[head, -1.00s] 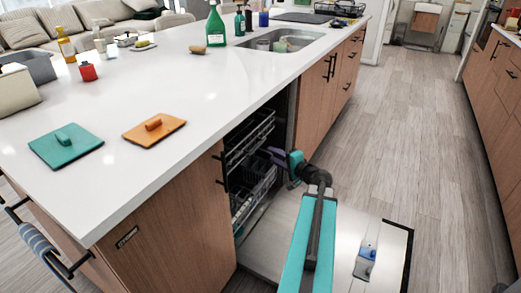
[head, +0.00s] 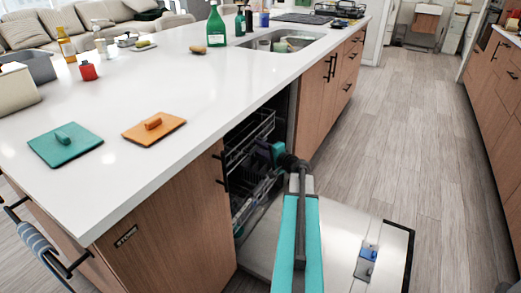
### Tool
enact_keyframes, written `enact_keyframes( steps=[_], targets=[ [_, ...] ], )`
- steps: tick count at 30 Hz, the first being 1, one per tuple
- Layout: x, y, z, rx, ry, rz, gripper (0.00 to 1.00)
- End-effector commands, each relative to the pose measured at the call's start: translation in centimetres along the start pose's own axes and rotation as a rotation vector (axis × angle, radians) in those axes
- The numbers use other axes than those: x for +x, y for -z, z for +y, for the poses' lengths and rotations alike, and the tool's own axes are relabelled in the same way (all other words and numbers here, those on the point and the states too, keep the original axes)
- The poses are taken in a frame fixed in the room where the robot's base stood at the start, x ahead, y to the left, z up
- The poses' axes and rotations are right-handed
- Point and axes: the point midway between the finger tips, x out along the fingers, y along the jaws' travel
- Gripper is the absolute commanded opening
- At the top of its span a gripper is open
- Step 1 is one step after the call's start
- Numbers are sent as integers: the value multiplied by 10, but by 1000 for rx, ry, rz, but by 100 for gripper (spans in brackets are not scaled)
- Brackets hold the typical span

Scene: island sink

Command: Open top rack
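The dishwasher in the island stands open, its door (head: 335,250) folded down flat just above the floor. The top rack (head: 246,135) is dark wire and sits inside the cavity, under the countertop. A lower rack (head: 246,207) shows below it. My gripper (head: 268,152) is at the dishwasher opening, at about the front of the racks. My arm hides part of the lower rack and the door. The fingers are too small and dark to tell open from shut, or whether they touch the top rack.
The white countertop (head: 190,80) overhangs the dishwasher. A green bottle (head: 216,27) stands by the sink (head: 285,40). The wooden floor (head: 410,130) to the right is clear.

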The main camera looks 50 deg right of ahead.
Motion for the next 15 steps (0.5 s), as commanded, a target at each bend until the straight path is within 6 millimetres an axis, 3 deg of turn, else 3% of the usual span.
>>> enact_keyframes(
  steps=[6,12,15],
  targets=[
    [0,0,0,0,0,1,29],
    [0,1,0,0,0,1,0],
    [-1,1,0,0,0,1,0]
  ],
)
